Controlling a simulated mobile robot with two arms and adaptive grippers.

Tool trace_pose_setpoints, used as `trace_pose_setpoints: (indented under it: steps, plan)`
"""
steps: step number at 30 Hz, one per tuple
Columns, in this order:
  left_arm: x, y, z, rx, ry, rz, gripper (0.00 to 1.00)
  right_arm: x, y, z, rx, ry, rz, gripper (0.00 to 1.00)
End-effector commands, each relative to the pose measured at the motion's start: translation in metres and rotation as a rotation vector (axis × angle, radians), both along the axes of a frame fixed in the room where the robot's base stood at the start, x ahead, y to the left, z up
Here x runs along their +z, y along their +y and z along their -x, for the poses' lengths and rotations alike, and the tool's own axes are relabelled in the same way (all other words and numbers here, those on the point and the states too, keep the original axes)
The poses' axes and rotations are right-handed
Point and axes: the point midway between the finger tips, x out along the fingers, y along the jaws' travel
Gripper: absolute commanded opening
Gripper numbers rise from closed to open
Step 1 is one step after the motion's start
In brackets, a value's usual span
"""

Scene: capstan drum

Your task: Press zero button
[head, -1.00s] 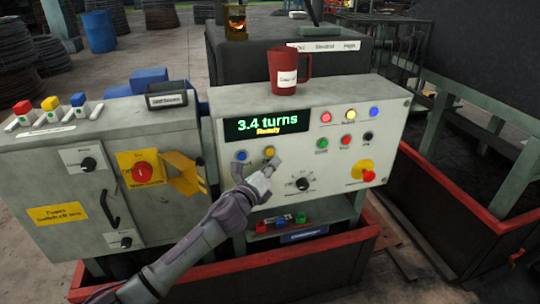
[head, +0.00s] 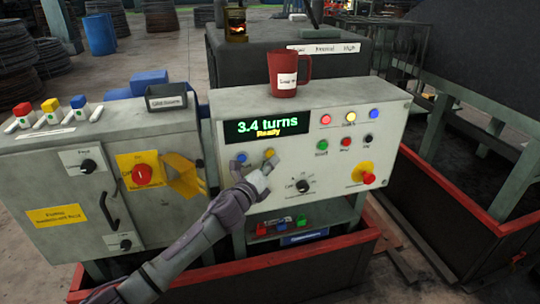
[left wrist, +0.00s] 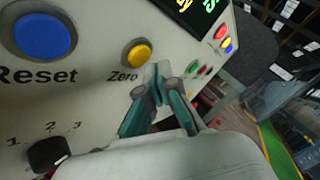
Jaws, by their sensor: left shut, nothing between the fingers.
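The yellow Zero button (left wrist: 136,53) sits on the grey control panel, with its "Zero" label just below it in the left wrist view. It also shows in the head view (head: 269,153), below the green-text display reading "3.4 turns" and "Ready" (head: 266,126). My left gripper (left wrist: 165,72) is shut and empty. Its fingertips are just right of and below the button in the wrist view, and look apart from it. In the head view my left gripper (head: 272,163) is close below the button. My right gripper is not in view.
The blue Reset button (left wrist: 42,36) is left of Zero. A rotary selector knob (head: 302,187) lies to the lower right in the head view. A red emergency stop (head: 368,178) is farther right. A red mug (head: 284,80) stands on top of the panel box.

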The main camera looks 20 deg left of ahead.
Motion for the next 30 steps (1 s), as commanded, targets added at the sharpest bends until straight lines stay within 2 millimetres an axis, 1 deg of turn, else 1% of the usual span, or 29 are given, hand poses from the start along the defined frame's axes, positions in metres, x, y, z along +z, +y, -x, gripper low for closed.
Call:
trace_pose_setpoints:
  steps: [19,30]
  plan:
    - [-0.0001,0.0000,-0.0002,0.000,0.000,0.000,0.00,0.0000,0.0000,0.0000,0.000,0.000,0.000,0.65]
    - [0.0000,0.0047,-0.0070,0.001,0.001,0.000,0.00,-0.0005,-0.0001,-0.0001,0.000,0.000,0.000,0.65]
